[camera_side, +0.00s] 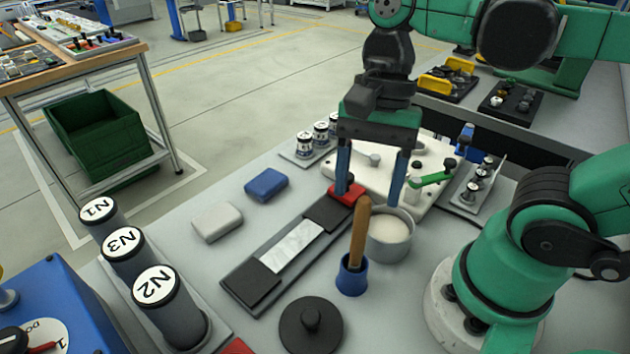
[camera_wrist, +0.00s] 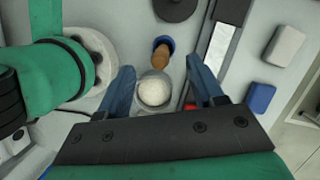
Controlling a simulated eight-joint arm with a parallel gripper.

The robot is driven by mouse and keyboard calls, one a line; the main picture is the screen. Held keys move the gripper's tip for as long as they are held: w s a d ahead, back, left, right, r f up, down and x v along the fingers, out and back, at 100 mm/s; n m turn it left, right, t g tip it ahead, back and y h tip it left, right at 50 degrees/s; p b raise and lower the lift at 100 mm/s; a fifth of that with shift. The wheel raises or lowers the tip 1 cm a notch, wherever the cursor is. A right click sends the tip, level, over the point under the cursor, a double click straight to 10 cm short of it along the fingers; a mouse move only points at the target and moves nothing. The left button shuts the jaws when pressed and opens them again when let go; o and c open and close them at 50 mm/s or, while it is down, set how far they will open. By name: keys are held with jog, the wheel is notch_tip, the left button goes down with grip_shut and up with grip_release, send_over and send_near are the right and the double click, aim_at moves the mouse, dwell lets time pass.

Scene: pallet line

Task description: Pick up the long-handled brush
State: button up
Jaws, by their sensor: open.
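The long-handled brush (camera_side: 360,232) has a wooden handle and stands nearly upright in a small blue holder (camera_side: 352,277); its bristle end is hidden inside. In the wrist view the brush handle (camera_wrist: 161,57) shows beyond the fingertips, with the blue holder (camera_wrist: 164,42) behind it. My gripper (camera_side: 371,190) is open and empty, pointing down. In the side view it is above and behind the brush. In the wrist view its fingers (camera_wrist: 163,78) are spread on either side of a grey pot (camera_wrist: 153,104) of pale material. Whether the fingers touch anything is unclear.
The grey pot (camera_side: 391,251) stands right beside the brush. A red block (camera_side: 345,193) lies near my left finger. A dark strip with a pale plate (camera_side: 290,247) lies to the left. A black knobbed lid (camera_side: 311,332) is in front. Grey (camera_side: 217,222) and blue (camera_side: 266,185) blocks lie farther left.

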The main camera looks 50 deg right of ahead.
aim_at(358, 246)
jog(key=shift+x, duration=2.85)
grip_shut()
